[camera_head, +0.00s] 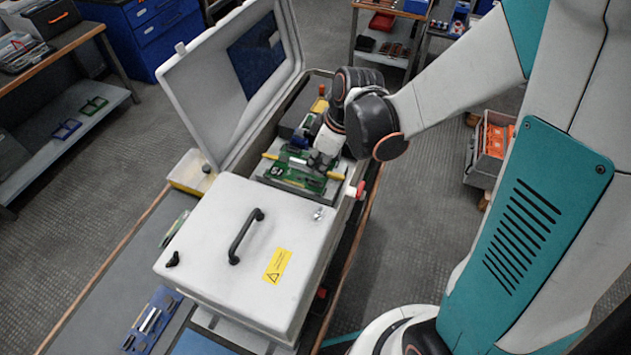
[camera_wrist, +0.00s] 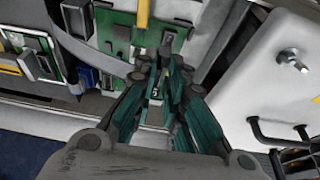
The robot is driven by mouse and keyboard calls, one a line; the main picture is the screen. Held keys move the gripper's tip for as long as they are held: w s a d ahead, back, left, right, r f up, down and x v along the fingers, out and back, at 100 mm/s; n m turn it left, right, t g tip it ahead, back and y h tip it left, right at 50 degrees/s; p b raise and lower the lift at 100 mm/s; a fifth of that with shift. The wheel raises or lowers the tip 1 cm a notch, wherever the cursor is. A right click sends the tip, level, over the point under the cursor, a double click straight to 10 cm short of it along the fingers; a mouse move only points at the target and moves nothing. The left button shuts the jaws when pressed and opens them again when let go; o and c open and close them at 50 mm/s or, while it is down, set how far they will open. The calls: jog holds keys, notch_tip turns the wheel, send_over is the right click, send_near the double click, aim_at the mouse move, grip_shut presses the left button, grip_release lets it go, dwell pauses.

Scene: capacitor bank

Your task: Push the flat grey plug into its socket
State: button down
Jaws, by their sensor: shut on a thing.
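My gripper (camera_head: 322,160) points down into the open bay of the grey cabinet, over a green circuit board (camera_head: 292,174). A flat grey cable (camera_wrist: 92,46) curves from the upper left to the fingertips. The flat grey plug at its end is between the fingers and mostly hidden by them. I cannot pick out its socket or tell whether the plug touches it.
A closed light grey cover (camera_head: 205,245) with a black handle (camera_head: 243,237) lies in front of the bay. A raised lid (camera_head: 205,95) stands at its left. A blue tool tray (camera_head: 152,320) lies on the bench at front left.

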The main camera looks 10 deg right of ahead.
jog(key=shift+s+a, duration=0.15)
jog(key=shift+s, duration=0.1)
jog(key=shift+f, duration=0.15)
jog(key=shift+f+b, duration=0.35)
jog(key=shift+b, duration=0.1)
jog(key=shift+f+b, duration=1)
jog(key=shift+f, duration=0.05)
dwell(0.8)
jog(key=c, duration=1.6)
grip_release()
jog(key=shift+o, duration=0.2)
jog(key=shift+r, duration=0.15)
jog(key=v, duration=1.2)
jog(key=s+d+m+t+h+b, duration=0.1)
jog(key=s+d+m+t+b, duration=0.1)
jog(key=s+m, duration=0.3)
jog(key=s+d+f+m+t+h+b, duration=0.1)
jog(key=s+d+m+t+b, duration=0.1)
jog(key=s+m+t+b, duration=0.1)
jog(key=s+m+b, duration=0.1)
jog(key=s+m, duration=0.1)
jog(key=shift+s+f+m+h+b, duration=0.35)
jog(key=shift+m+h, duration=0.05)
